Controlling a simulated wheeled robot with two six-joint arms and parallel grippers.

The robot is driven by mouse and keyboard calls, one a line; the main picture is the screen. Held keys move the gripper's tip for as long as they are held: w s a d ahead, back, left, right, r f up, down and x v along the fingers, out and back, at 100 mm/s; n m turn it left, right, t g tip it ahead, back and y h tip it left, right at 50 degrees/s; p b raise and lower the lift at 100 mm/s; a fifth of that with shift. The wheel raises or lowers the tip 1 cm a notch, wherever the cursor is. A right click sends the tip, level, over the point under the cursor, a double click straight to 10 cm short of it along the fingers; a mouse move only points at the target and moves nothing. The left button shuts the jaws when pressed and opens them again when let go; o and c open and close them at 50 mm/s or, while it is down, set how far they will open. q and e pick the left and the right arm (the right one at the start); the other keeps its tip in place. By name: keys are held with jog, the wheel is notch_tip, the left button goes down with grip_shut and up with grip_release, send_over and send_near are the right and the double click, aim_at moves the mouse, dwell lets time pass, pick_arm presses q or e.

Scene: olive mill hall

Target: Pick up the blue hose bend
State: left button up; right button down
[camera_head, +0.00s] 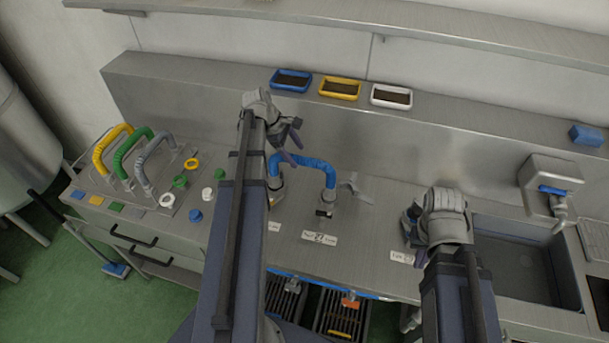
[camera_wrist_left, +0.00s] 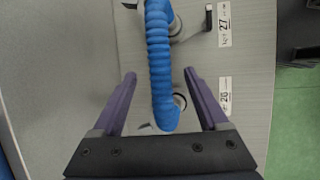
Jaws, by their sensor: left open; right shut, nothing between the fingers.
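The blue hose bend (camera_head: 315,167) is an arched ribbed hose whose two ends stand on fittings on the steel counter. In the left wrist view the hose bend (camera_wrist_left: 160,60) runs down the middle of the picture. In the left wrist view the purple fingers of my left gripper (camera_wrist_left: 158,95) stand on either side of the hose, with gaps on both sides. My arm hides part of the hose's left end in the head view. My right gripper (camera_head: 413,232) is shut and empty over the counter, left of the sink.
Yellow, green and grey hose bends (camera_head: 112,150) stand at the left end, beside several loose coloured caps (camera_head: 180,182). Blue, yellow and white trays (camera_head: 340,96) sit on the ledge behind. A sink (camera_head: 510,255) is at the right. Number labels (camera_head: 319,239) lie along the counter's front.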

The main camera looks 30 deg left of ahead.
aim_at(307, 166)
pick_arm(q)
jog(key=b+x, duration=0.4)
jog(key=x, duration=0.1)
jog(key=b+x, duration=0.2)
jog(key=shift+w+d+f, duration=0.15)
jog(key=shift+d, duration=0.25)
grip_shut()
dwell(0.6)
dwell(0.7)
